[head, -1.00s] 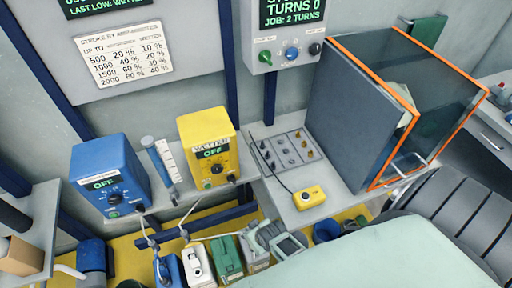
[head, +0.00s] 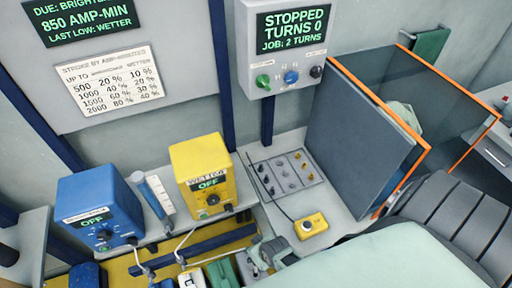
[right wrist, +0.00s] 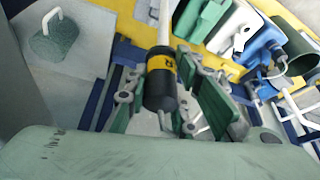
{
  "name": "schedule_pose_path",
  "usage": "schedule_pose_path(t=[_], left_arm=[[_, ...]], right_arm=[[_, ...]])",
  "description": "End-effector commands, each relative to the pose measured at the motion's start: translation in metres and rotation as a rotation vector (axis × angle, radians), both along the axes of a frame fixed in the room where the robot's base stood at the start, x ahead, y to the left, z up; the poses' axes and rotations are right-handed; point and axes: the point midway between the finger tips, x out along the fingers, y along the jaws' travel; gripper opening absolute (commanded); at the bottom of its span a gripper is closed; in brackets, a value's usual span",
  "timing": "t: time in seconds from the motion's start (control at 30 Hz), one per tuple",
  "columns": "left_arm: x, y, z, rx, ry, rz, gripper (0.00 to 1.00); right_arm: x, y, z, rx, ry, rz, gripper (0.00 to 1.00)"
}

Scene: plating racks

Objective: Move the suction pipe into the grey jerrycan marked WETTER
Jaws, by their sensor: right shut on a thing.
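My right gripper (head: 268,258) is low in the head view, at the right end of the jerrycan row. In the right wrist view, its green fingers (right wrist: 163,82) are shut on the suction pipe (right wrist: 161,88), a black cylinder with a yellow band and a white tube at its far end. A pale grey can (head: 246,268) shows partly beside the gripper; the gripper hides much of it and no marking is readable. The pipe's position relative to that can's mouth is unclear. My left gripper is not in view.
Green (head: 222,274), white (head: 191,279) and blue jerrycans stand close together at the bottom edge. Above are the yellow WETTER pump (head: 203,170) and a blue pump (head: 100,208). A yellow pendant (head: 311,225) lies on the bench to the right, near an orange-edged cabinet (head: 365,150).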

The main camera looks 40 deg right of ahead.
Motion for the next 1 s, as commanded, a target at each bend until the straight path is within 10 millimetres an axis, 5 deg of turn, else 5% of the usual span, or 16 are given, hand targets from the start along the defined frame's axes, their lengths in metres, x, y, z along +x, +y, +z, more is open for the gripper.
schedule_pose_path(t=[1.0], left_arm=[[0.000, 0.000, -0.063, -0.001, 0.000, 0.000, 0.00]], right_arm=[[0.000, 0.000, -0.076, 0.001, 0.001, -0.001, 0.00]])
